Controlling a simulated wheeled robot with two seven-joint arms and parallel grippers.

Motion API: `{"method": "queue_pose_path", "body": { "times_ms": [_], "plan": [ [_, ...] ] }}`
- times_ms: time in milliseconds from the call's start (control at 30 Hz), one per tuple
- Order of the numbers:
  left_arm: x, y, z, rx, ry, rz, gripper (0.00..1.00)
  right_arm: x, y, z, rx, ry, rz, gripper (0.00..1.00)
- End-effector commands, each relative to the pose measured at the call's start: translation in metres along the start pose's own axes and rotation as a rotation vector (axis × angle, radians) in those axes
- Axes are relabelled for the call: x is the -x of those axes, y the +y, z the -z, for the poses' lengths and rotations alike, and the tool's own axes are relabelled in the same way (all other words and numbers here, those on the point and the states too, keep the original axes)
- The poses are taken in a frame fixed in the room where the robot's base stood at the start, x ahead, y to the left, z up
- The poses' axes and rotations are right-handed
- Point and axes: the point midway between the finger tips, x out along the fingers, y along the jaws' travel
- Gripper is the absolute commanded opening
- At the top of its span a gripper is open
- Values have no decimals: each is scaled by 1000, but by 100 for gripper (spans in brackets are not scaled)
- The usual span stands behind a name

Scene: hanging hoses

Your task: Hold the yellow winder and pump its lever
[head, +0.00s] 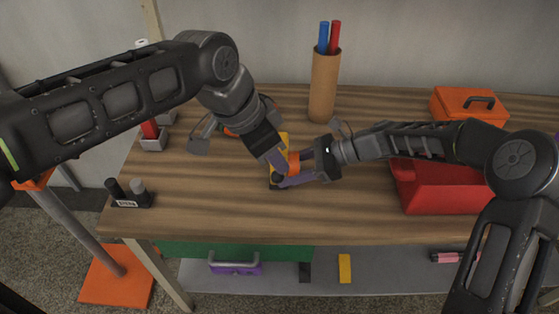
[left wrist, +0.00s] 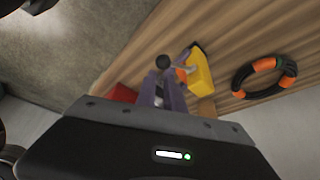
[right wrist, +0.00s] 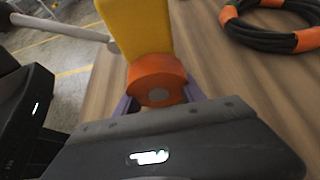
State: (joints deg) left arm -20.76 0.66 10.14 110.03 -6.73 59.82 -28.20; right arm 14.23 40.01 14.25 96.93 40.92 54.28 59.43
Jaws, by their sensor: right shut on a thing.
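The yellow winder (head: 284,139) stands on the wooden table, mostly hidden between my grippers in the head view. Its yellow body (right wrist: 138,28) and orange drum (right wrist: 157,80) fill the middle of the right wrist view. My right gripper (head: 285,181) is shut on the orange drum, one finger on each side. The grey lever (right wrist: 65,29) sticks out from the winder. Its black knob (left wrist: 163,62) shows at the fingertips of my left gripper (left wrist: 163,80). The left fingers are slightly apart, with a narrow gap between them. Whether they touch the lever is unclear.
A coiled black hose with orange bands (left wrist: 246,91) lies beside the winder. A cardboard tube (head: 323,88) with a blue and a red stick stands behind. A red bin (head: 440,190) and orange toolbox (head: 468,104) are at right. The front middle of the table is clear.

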Motion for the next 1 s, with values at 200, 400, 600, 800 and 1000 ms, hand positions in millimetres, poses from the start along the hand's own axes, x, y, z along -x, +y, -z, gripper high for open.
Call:
{"method": "queue_pose_path", "body": {
  "times_ms": [200,400,600,800,1000],
  "plan": [
    [0,0,0,0,0,0,13,0,0,0,1,0,0,25],
    [4,0,2,0,1,1,13,0,0,0,1,0,0,25],
    [21,0,10,-1,3,2,13,0,0,0,0,0,0,25],
    [40,0,17,0,2,1,13,0,0,0,0,0,-1,25],
    [46,0,20,0,1,1,13,0,0,0,0,0,-1,25]
  ]
}}
